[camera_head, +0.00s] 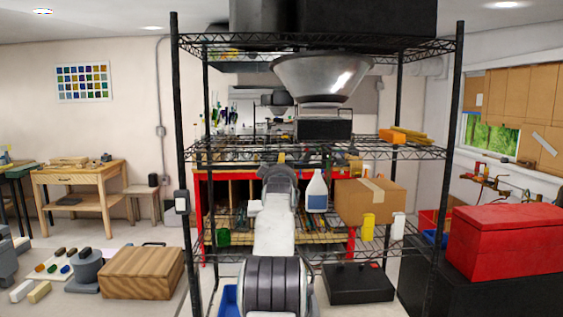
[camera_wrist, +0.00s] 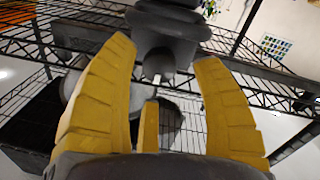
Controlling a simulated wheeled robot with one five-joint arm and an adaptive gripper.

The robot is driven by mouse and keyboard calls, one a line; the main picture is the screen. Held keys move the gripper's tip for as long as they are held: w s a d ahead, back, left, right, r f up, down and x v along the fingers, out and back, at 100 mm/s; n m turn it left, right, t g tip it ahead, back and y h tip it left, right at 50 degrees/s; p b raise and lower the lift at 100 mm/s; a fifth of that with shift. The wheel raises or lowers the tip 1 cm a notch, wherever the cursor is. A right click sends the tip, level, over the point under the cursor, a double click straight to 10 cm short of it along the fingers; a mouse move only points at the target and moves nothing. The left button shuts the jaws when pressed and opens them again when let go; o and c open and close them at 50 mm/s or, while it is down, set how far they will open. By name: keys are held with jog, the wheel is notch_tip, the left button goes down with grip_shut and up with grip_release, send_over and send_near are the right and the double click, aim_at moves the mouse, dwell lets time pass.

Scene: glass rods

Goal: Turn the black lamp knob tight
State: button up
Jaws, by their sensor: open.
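In the head view a small dark lamp-like cone (camera_head: 276,103) shows behind the rack's upper shelf. The knob cannot be made out there, and my arm hides my fingers.
A black wire rack (camera_head: 181,120) stands in front of me. Its shelves hold a large metal bowl (camera_head: 318,72), a white bottle (camera_head: 317,192) and a cardboard box (camera_head: 368,201). A red chest (camera_head: 508,240) is at right. A wooden box (camera_head: 143,272) is at lower left.

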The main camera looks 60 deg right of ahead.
jog(key=shift+p+x, duration=1)
jog(key=shift+x, duration=0.45)
jog(key=shift+c, duration=0.3)
jog(key=c, duration=1.1)
jog(key=shift+m, duration=0.8)
jog(key=shift+c, duration=0.2)
jog(key=o, duration=1.2)
jog(key=shift+f, duration=0.1)
